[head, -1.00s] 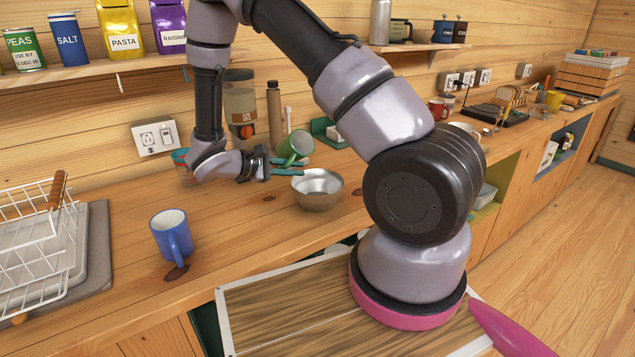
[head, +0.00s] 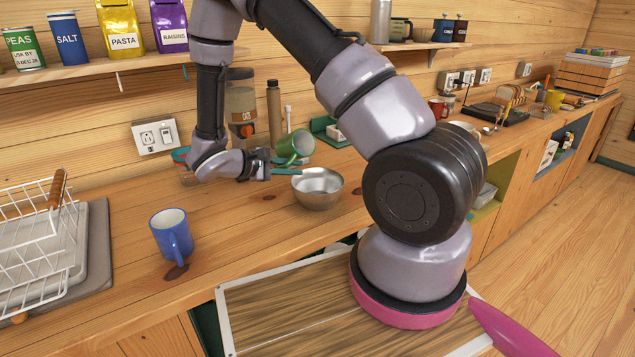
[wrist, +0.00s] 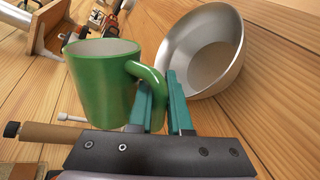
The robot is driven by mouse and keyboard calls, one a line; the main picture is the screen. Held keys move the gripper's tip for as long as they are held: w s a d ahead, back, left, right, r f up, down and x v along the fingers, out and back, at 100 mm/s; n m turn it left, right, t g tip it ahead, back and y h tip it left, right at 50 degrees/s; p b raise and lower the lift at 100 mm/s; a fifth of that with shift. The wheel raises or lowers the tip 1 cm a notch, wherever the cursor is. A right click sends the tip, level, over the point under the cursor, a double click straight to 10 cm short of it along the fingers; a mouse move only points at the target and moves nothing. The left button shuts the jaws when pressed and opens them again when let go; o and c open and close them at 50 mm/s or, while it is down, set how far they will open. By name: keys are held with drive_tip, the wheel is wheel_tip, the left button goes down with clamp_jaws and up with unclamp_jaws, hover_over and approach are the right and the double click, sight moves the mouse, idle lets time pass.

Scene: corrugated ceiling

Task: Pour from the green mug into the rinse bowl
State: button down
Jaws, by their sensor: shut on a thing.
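The green mug (head: 296,145) is held tilted above the counter, up and left of the rinse bowl in the head view. My gripper (head: 290,168) is shut on the mug's handle; in the wrist view its teal fingers (wrist: 165,105) are at the handle of the green mug (wrist: 100,85). The rinse bowl (head: 318,190) is a shiny metal bowl standing upright on the counter. It also shows in the wrist view (wrist: 215,70), beside the mug and apart from it. The inside of the mug is mostly hidden, and no liquid shows.
A blue mug (head: 171,235) stands at the front left of the counter, near a white dish rack (head: 40,250). A brown bottle (head: 274,112) and a dispenser (head: 240,110) stand behind the gripper. The counter between the blue mug and the bowl is clear.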

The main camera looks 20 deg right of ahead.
drive_tip(key=shift+w+r+t, duration=0.1)
drive_tip(key=shift+w+t, duration=0.05)
drive_tip(key=shift+t, duration=0.15)
drive_tip(key=shift+p, duration=0.35)
drive_tip(key=shift+a+t, duration=0.1)
drive_tip(key=shift+t, duration=0.2)
drive_tip(key=shift+w+r+p, duration=0.1)
drive_tip(key=shift+r+p, duration=0.2)
drive_tip(key=shift+p, duration=0.45)
drive_tip(key=shift+w+r+m+t+p, duration=0.1)
drive_tip(key=shift+r+m+t+p, duration=0.3)
drive_tip(key=shift+r+m+p, duration=0.35)
drive_tip(key=shift+s+d+f+m+t+p, duration=0.3)
drive_tip(key=shift+s+f+m+p, duration=0.25)
drive_tip(key=shift+p, duration=1.05)
drive_tip(key=shift+w+a+r+m+t, duration=0.1)
drive_tip(key=shift+r+m+t, duration=0.4)
drive_tip(key=shift+m, duration=0.5)
drive_tip(key=shift+s+f+n+g, duration=0.25)
drive_tip(key=shift+f+n+g, duration=0.45)
drive_tip(key=shift+n, duration=0.1)
drive_tip(key=shift+r+n+h, duration=0.2)
drive_tip(key=shift+n+h, duration=0.1)
